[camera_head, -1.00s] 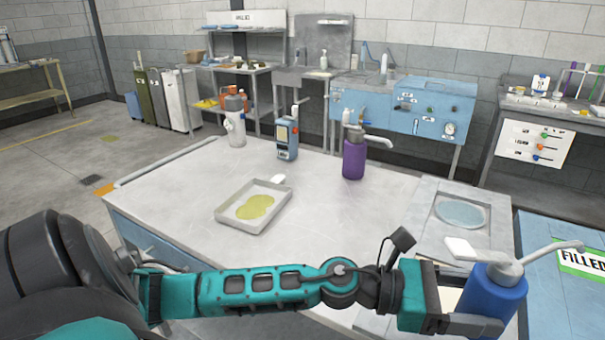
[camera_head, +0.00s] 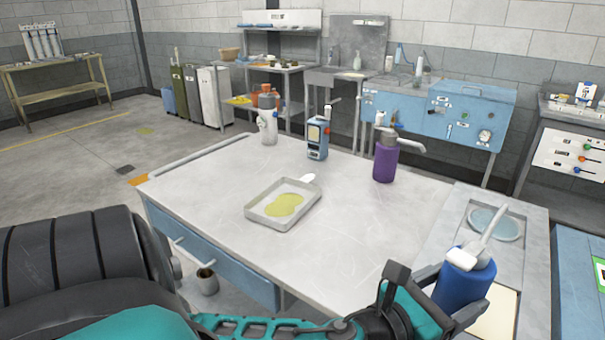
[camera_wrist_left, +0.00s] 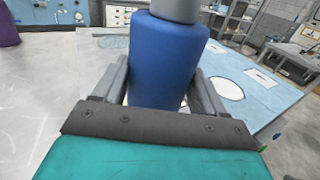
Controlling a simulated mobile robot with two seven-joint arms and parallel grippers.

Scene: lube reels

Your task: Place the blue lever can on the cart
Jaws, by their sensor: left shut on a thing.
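The blue lever can (camera_head: 462,278) has a grey top and a pale lever and spout. My left gripper (camera_head: 450,298) is shut around its body at the lower right of the head view. The can also fills the top middle of the left wrist view (camera_wrist_left: 165,62), between both fingers; its top is cut off there. It looks upright. A blue surface (camera_head: 577,285), probably the cart, lies at the right edge of the head view, to the right of the can. It shows more in the left wrist view (camera_wrist_left: 268,100), with a white disc and pale labels. My right gripper is not in view.
A grey panel with a round dish (camera_head: 497,222) lies near the can.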

